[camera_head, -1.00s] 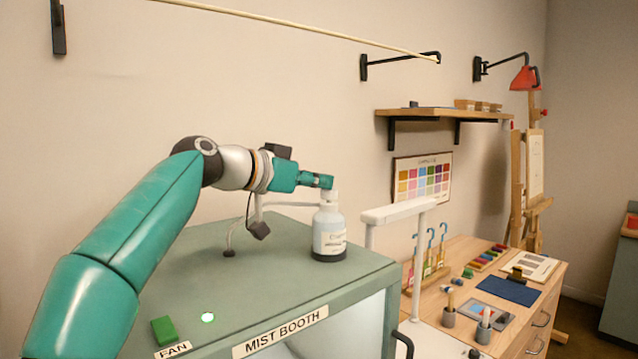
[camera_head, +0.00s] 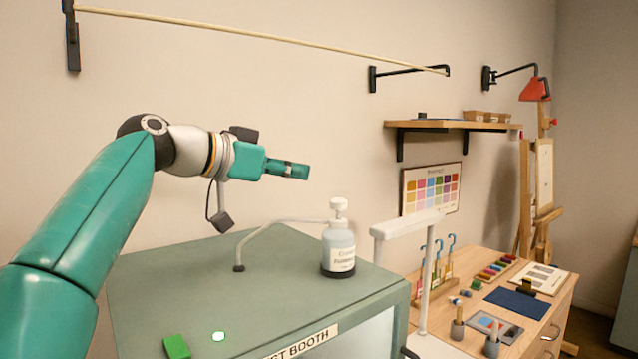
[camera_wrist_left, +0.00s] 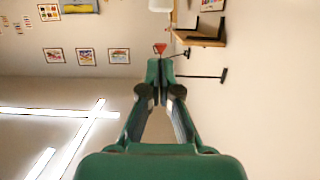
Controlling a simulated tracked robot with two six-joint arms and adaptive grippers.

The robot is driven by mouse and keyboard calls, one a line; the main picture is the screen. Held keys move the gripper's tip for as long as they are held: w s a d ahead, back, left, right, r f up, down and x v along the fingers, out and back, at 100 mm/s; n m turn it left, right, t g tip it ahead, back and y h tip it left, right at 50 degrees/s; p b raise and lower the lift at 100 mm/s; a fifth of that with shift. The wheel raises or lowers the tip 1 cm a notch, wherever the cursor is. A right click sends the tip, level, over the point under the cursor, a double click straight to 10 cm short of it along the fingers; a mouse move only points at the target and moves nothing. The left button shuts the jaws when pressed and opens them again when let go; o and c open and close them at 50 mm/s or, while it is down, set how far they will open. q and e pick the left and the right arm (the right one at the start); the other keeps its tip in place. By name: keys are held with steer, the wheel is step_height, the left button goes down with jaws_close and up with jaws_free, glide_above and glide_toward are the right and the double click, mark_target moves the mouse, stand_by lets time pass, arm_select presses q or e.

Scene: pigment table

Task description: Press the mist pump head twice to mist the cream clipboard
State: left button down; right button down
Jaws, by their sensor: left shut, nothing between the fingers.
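The mist bottle (camera_head: 338,256) stands upright on top of the green mist booth (camera_head: 200,285). Its white pump head (camera_head: 339,206) is up and uncovered, and a thin nozzle tube runs left from it, bending down to the booth top. My left gripper (camera_head: 306,172) is shut and empty, above and to the left of the pump head and clear of it. In the left wrist view the fingers (camera_wrist_left: 160,70) meet at their tips with nothing between them. The cream clipboard cannot be made out; the booth's inside is mostly out of view. My right gripper is not in view.
A white stand (camera_head: 408,226) rises close to the right of the bottle. A green fan button (camera_head: 176,347) and a lit lamp (camera_head: 218,337) are on the booth top. A wooden desk (camera_head: 470,330) with tools lies right. A wall shelf (camera_head: 450,125) hangs behind.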

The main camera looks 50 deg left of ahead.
arm_select(q)
steer(key=shift+v, duration=1.15)
